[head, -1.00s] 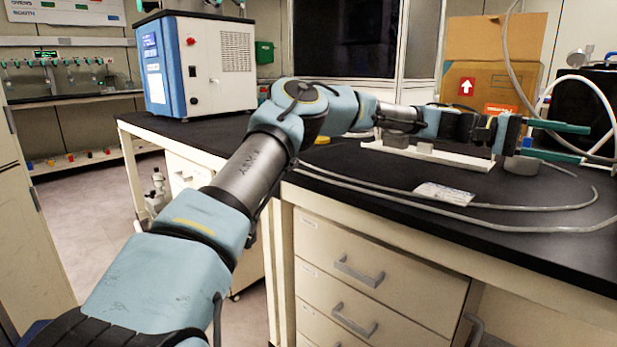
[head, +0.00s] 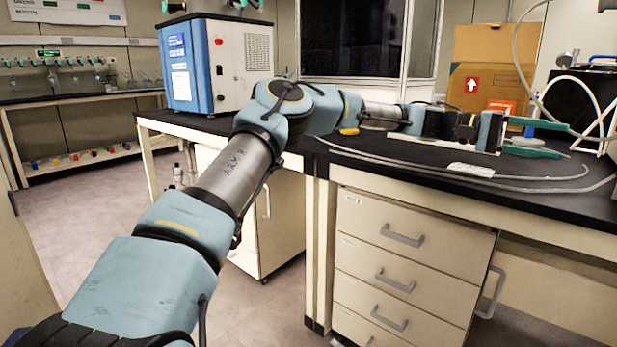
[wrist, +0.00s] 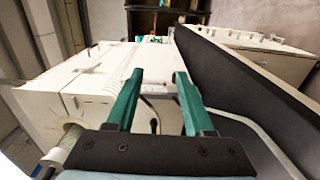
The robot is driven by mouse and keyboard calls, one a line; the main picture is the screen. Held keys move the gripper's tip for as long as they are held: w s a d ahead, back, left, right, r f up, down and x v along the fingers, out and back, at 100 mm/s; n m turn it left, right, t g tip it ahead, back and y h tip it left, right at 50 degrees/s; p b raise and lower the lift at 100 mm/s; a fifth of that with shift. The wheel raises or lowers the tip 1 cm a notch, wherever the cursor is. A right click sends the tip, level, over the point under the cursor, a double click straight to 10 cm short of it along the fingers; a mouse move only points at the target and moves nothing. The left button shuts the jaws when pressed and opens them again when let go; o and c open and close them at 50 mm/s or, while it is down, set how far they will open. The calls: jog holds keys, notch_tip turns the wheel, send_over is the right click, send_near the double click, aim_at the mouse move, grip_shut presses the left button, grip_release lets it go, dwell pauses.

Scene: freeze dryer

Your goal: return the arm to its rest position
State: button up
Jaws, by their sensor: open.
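My arm stretches from the lower left to the right across the head view, bent at its middle joint. My gripper (head: 538,138) is at its end, over the black-topped bench (head: 430,192) at the right. Its two green fingers are apart with nothing between them. In the wrist view my gripper (wrist: 152,92) also shows its green fingers spread and empty, with pale equipment and a dark slab edge beyond them.
A blue and white freeze dryer (head: 215,62) stands on the bench at the back. A cardboard box (head: 485,85) and a black device (head: 585,100) stand at the right. Grey tubing (head: 420,165) lies on the bench top. Drawers (head: 405,260) face the open floor (head: 100,210).

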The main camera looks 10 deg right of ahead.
jog(key=w+a+f+n+t+y, duration=0.1)
jog(key=w+a+f+t+y, duration=0.2)
jog(key=a+f, duration=0.55)
jog(key=w+a+f+n+t+y, duration=0.1)
jog(key=w+a+f+n+t, duration=0.15)
jog(key=a+f+t, duration=0.5)
jog(key=w+a+f+n+t+y, duration=0.1)
jog(key=w+a+f, duration=0.15)
jog(key=a, duration=0.75)
jog(key=w+a+f+n+t+y, duration=0.1)
jog(key=w+a+f+y, duration=0.15)
jog(key=a, duration=0.65)
jog(key=w+a+f+n+t+y, duration=0.1)
jog(key=w+a+t, duration=0.15)
jog(key=a, duration=0.75)
jog(key=s+a+n+t+y, duration=0.1)
jog(key=s+a+n, duration=0.1)
jog(key=a, duration=0.7)
jog(key=s+a+n+y, duration=0.1)
jog(key=s+a, duration=0.2)
jog(key=a, duration=0.7)
notch_tip(320, 180, up, 23)
jog(key=p, duration=2.3)
jog(key=shift+w+r, duration=0.15)
